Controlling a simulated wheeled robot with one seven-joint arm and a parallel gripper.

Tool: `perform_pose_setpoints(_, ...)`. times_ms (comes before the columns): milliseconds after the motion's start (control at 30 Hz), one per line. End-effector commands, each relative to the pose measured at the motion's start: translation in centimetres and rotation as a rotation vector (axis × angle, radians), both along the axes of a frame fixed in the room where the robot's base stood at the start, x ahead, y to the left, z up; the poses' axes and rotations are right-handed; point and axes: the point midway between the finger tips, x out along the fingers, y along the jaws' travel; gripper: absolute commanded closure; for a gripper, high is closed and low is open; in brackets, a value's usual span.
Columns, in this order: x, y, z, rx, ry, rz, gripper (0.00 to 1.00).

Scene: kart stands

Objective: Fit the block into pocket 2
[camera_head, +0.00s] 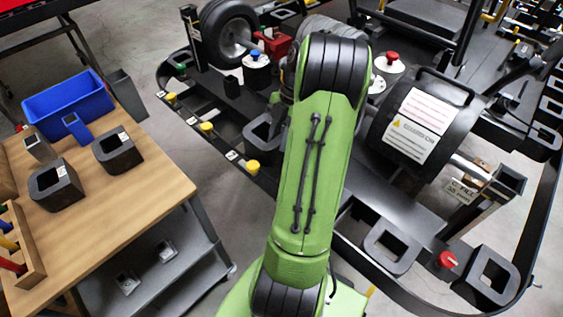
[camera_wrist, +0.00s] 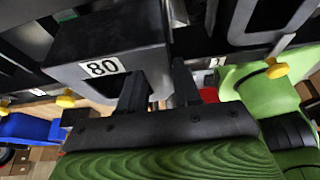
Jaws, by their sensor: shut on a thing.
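A dark block (camera_wrist: 105,45) with a white "80" label fills the upper left of the wrist view. My gripper (camera_wrist: 160,88) is shut on its near wall, with a finger on either side. In the head view a dark hollow block (camera_head: 262,136), apparently the same one, shows beside my green arm, which hides the gripper. It is over or close to the kart stand's left rail (camera_head: 215,140), which carries small white labels and yellow knobs (camera_head: 207,127). The label numbers are too small to read, so I cannot tell which pocket is 2 or whether the block touches the rail.
A wooden table (camera_head: 130,195) at left holds a blue bin (camera_head: 68,105), two dark hollow blocks (camera_head: 117,150) and smaller pieces. The stand holds a wheel (camera_head: 229,32), a large labelled drum (camera_head: 425,120) and hollow blocks (camera_head: 393,245) at lower right. Floor shows between table and stand.

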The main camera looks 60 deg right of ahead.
Motion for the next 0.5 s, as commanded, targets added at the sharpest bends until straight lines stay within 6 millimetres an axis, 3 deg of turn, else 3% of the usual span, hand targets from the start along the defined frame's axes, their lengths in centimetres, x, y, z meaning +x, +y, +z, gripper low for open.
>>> perform_pose_setpoints(333,0.0,0.1,-6.5,0.001,0.000,0.001,1.00)
perform_pose_setpoints(500,0.0,0.0,-7.4,-0.003,-0.001,0.001,1.00)
